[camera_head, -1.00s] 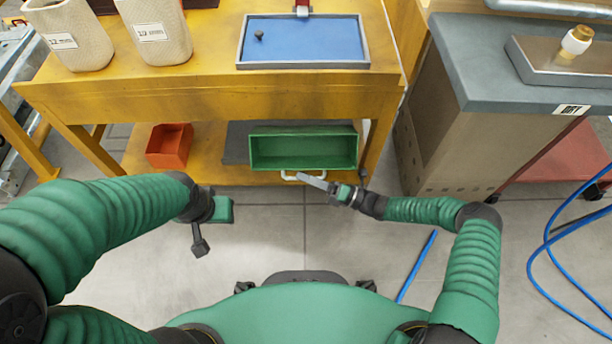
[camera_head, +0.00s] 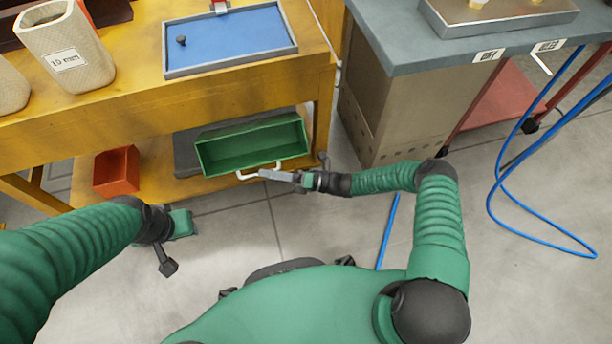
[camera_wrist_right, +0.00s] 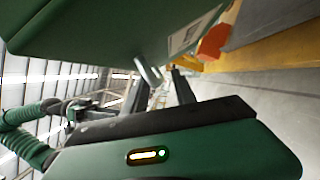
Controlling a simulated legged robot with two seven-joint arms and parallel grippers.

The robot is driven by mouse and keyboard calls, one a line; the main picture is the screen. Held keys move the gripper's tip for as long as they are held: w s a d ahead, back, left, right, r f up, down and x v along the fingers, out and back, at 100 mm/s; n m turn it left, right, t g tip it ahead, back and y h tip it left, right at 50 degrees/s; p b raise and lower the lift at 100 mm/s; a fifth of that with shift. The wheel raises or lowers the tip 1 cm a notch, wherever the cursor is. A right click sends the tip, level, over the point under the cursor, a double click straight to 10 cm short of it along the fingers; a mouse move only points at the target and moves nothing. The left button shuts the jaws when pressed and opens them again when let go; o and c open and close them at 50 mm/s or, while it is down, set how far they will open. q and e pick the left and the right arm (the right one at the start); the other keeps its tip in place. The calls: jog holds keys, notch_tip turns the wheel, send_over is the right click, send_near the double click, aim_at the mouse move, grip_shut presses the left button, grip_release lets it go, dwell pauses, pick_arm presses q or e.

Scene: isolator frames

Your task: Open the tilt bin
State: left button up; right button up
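The tilt bin (camera_head: 253,146) is a green, open-topped box on the lower shelf of the yellow bench, with its inside visible from above. Its white handle (camera_head: 248,175) sticks out from the front. My right gripper (camera_head: 268,174) is at the handle's right part and overlaps it; contact is unclear. In the right wrist view, the bin's green wall (camera_wrist_right: 110,30) fills the upper left, and the fingers (camera_wrist_right: 158,92) stand apart near the pale handle (camera_wrist_right: 148,73). My left gripper (camera_head: 166,262) hangs over the floor, away from the bin; its finger opening is unclear.
A small red bin (camera_head: 116,171) stands left of the tilt bin on the shelf. The yellow bench (camera_head: 130,100) carries a blue tray (camera_head: 230,42) and beige containers (camera_head: 66,45). A grey-topped cabinet (camera_head: 385,105) stands right. A blue hose (camera_head: 525,195) lies on the floor.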

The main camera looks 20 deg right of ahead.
jog(key=p+v, duration=0.2)
jog(key=v, duration=1.3)
